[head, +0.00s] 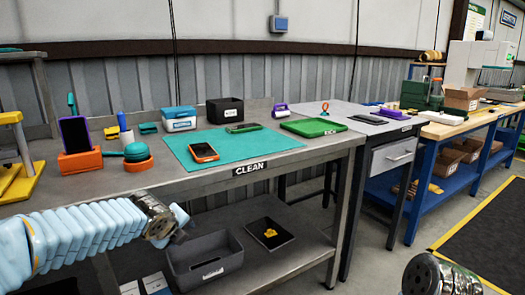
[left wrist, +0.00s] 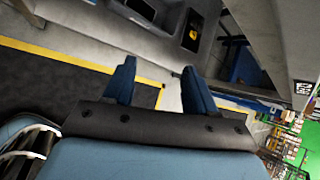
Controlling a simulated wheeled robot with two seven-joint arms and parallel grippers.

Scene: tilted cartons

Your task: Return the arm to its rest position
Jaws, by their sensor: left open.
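My left arm, in a light blue ribbed sleeve, comes in from the left in the head view. Its gripper (head: 180,222) hangs in front of the workbench, over the lower shelf area, and holds nothing that I can see. In the left wrist view the two dark blue fingers (left wrist: 158,70) stand apart with an empty gap between them, above floor with a yellow line. A metallic part of my right arm shows at the bottom right of the head view; its fingers do not show.
The workbench (head: 250,176) carries a teal mat (head: 225,147) with an orange phone (head: 204,152), a green tray (head: 313,127) and a phone on an orange stand (head: 80,162). A dark grey bin (head: 205,262) sits on the lower shelf. Floor to the right is clear.

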